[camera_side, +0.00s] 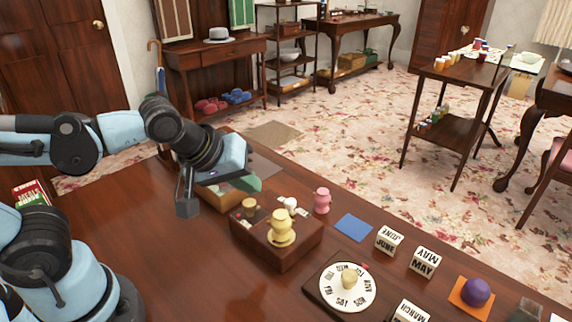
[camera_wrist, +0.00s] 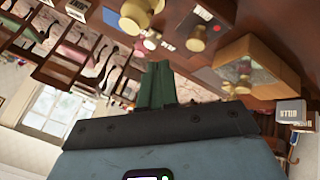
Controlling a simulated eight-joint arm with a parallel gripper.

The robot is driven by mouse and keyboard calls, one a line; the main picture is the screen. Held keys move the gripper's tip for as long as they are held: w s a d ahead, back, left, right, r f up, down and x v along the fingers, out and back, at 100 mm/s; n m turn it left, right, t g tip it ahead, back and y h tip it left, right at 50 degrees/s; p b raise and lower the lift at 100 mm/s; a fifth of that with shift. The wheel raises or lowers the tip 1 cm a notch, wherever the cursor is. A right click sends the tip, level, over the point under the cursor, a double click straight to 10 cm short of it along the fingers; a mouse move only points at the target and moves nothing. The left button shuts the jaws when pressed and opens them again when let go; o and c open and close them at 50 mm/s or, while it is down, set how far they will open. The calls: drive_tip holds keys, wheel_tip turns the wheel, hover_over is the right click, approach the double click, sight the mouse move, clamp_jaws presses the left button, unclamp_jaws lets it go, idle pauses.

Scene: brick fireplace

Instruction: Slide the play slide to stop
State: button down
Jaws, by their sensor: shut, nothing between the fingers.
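A wooden control box (camera_side: 275,257) stands on the table below and right of my gripper (camera_side: 250,183) in the side view. It carries a large yellow knob (camera_side: 281,230), a smaller brass-coloured knob (camera_side: 249,205) and a small red spot. I cannot tell which part is the play slide, and no stop mark is readable in the side view. My gripper is shut and empty, its green fingers held above and behind the box. The shut fingers also show in the wrist view (camera_wrist: 157,84), apart from the yellow knobs (camera_wrist: 195,40).
Another wooden box (camera_side: 222,200) stands partly hidden under my gripper. A pink figure (camera_side: 322,200), a blue square (camera_side: 354,227), month blocks (camera_side: 389,240), a day dial (camera_side: 340,289) and a purple ball (camera_side: 476,291) stand to the right. Bare table lies in front.

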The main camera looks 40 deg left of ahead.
drive_tip(key=shift+s+r, duration=0.25)
drive_tip(key=shift+r, duration=0.05)
drive_tip(key=shift+s+a+f+m+y, duration=0.2)
drive_tip(key=shift+a+m, duration=0.65)
drive_tip(key=shift+m, duration=0.4)
drive_tip(key=shift+s+a+f+m+y, duration=0.15)
drive_tip(key=shift+a+m, duration=0.7)
drive_tip(key=shift+m, duration=0.45)
drive_tip(key=shift+s+a+f+m+y, duration=0.1)
drive_tip(key=shift+s+a+m, duration=0.1)
drive_tip(key=shift+a+m, duration=0.85)
drive_tip(key=shift+d, duration=0.2)
